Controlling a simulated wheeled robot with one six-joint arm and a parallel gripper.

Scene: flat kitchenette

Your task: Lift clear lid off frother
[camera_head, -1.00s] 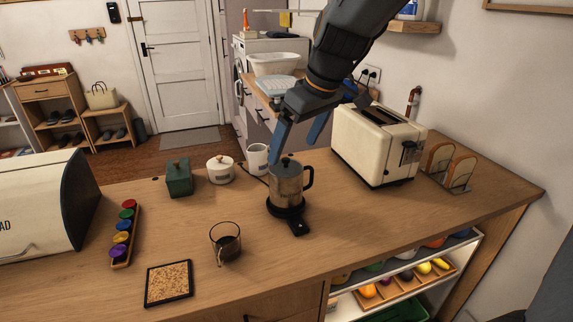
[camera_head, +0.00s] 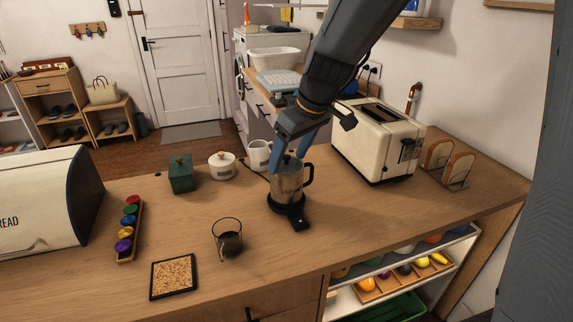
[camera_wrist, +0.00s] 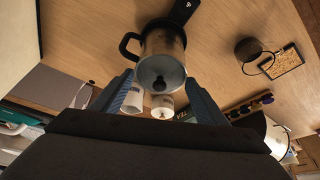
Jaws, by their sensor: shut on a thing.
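The frother (camera_head: 288,186) is a metallic jug with a black handle, upright on a round black base (camera_head: 292,212) on the counter. It also shows in the wrist view (camera_wrist: 163,42). Its lid (camera_head: 289,163) is a round disc with a dark knob, seated on the jug's rim; the wrist view shows the lid (camera_wrist: 160,74) between the fingers. My gripper (camera_head: 289,160) reaches down from above, its two blue fingers on either side of the lid, shut on it. The exact finger contact is hard to see.
A cream toaster (camera_head: 378,140) stands close on the right. A white mug (camera_head: 259,155), white pot (camera_head: 222,165) and green canister (camera_head: 181,173) stand behind left. A glass cup (camera_head: 228,238) and cork mat (camera_head: 173,277) are in front left. Counter is clear in front of the frother.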

